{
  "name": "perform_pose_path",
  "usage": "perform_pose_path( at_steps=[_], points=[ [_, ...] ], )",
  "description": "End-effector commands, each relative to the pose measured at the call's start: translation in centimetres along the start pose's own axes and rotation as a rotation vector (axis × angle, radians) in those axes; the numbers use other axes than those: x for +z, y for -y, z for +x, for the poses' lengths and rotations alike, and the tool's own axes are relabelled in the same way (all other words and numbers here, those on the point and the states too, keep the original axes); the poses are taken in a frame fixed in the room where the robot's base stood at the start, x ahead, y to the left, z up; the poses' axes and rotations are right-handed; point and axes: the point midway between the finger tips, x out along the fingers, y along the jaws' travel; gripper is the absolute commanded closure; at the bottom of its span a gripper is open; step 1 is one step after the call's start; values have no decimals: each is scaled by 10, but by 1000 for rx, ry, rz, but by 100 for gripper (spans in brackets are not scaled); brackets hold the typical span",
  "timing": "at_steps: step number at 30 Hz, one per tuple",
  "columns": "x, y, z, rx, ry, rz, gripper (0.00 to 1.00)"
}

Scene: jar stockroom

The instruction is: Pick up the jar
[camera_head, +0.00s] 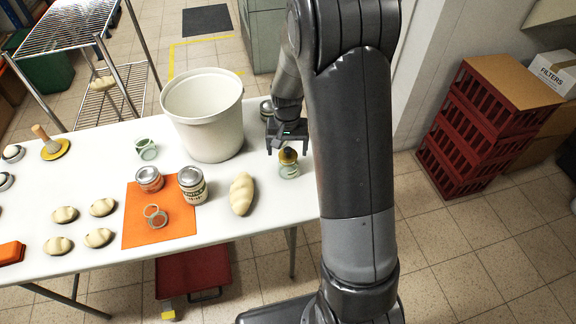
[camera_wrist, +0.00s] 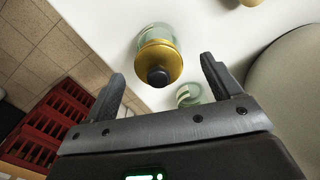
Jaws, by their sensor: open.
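A glass jar (camera_head: 289,171) with a gold lid and a dark knob stands near the table's right edge. In the wrist view its gold lid (camera_wrist: 158,57) shows between my fingers, with the pale green glass (camera_wrist: 150,30) partly hidden beyond it. My gripper (camera_head: 288,150) is open above and around the lid's sides, pointing down. I cannot tell whether either finger touches it. Other jars are a silver-lidded one (camera_head: 149,180) and a labelled one (camera_head: 192,186) by the orange mat, an open glass one (camera_head: 146,150), and one behind my gripper (camera_head: 266,110).
A large white bucket (camera_head: 205,115) stands left of my gripper. A bread loaf (camera_head: 241,194) lies left of the gold-lidded jar. Several rolls and an orange mat (camera_head: 150,233) occupy the white table (camera_head: 100,270). Red crates (camera_head: 480,120) stand on the floor at right.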

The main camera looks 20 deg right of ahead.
Motion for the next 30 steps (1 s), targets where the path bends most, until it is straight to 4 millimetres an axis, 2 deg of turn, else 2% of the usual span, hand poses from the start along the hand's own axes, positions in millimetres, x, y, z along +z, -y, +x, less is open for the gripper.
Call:
perform_pose_path(
  at_steps=[10,14,20,30],
  points=[
    [2,-3,45,1,2,0,17],
    [2,-3,52,0,1,-1,17],
    [2,-2,52,0,0,-1,17],
    [2,-2,52,0,0,-1,44]
  ],
)
